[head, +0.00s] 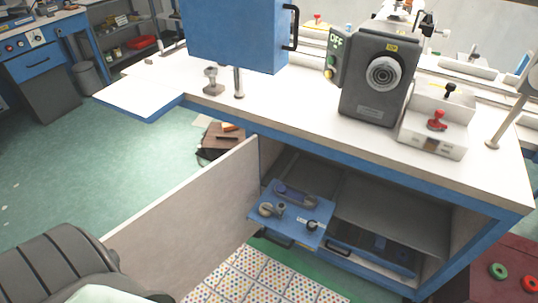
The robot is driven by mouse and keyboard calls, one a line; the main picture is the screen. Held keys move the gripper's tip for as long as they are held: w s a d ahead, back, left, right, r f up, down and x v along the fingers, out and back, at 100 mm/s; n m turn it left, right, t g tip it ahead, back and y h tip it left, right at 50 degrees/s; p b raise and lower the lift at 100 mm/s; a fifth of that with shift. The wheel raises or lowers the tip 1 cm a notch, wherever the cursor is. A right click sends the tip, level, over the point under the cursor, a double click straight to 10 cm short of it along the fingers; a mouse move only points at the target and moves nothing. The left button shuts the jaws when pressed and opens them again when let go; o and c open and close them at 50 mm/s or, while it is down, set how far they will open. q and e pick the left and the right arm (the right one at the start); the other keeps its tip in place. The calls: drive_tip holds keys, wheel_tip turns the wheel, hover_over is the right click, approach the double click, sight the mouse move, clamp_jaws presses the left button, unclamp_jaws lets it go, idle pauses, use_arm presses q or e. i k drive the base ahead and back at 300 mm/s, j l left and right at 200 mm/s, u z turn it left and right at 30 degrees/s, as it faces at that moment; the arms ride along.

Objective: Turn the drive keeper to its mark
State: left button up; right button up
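I cannot tell for certain which part is the drive keeper. In the head view a blue pull-out tray (291,232) sticks out of the open cabinet under the table. On it are a dark blue elongated part (296,196), a round metal part (266,209) at the left and a small dark knob with a pale piece (311,224) at the right. Any mark on them is too small to make out. Neither of my grippers is in view.
The open cabinet door (190,225) reaches out to the lower left. On the white table (302,116) stand a dark grey machine unit (376,80) marked OFF and a pale box with a red knob (437,121). A lower blue drawer (372,262) sits beside the tray.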

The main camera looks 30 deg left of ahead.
sight(281, 206)
drive_tip(key=u, duration=0.95)
